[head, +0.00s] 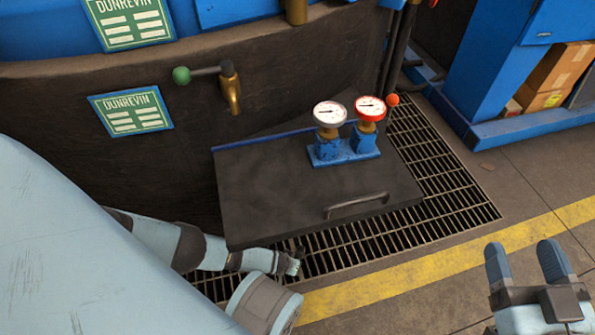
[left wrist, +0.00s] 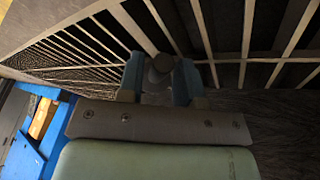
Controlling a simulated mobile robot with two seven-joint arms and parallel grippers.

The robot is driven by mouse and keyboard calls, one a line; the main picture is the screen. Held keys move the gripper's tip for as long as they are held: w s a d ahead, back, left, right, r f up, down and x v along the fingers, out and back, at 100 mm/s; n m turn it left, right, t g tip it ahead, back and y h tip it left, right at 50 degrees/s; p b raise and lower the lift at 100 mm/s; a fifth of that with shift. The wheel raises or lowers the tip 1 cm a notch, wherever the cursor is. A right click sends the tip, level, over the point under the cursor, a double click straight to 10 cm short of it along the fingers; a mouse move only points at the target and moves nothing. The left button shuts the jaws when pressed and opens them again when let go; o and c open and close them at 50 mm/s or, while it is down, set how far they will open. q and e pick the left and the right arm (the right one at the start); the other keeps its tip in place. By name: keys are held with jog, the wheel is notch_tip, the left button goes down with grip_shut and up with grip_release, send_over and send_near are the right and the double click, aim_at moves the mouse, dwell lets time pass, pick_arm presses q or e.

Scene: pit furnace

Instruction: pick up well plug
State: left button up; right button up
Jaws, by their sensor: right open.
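A dark round knob (left wrist: 162,64), which may be the well plug, shows between the two blue fingers of my left gripper (left wrist: 159,78) in the left wrist view. The fingers stand apart on either side of it; I cannot tell whether they press on it. In the head view my left gripper (head: 292,262) is low at the grating, by the front edge of a dark slab, and no plug can be made out there. My right gripper (head: 527,268) is open and empty at the lower right, over the floor.
The dark slab (head: 280,190) carries a bar handle (head: 357,205) and two gauges on a blue block (head: 343,150). Floor grating (head: 440,190) runs along its right and front. A dark curved wall (head: 90,160) stands behind. A blue cabinet (head: 500,70) is at upper right.

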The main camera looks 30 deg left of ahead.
pick_arm(q)
jog(key=shift+w+f, duration=0.25)
jog(key=shift+f, duration=0.2)
jog(key=shift+r, duration=0.1)
grip_shut()
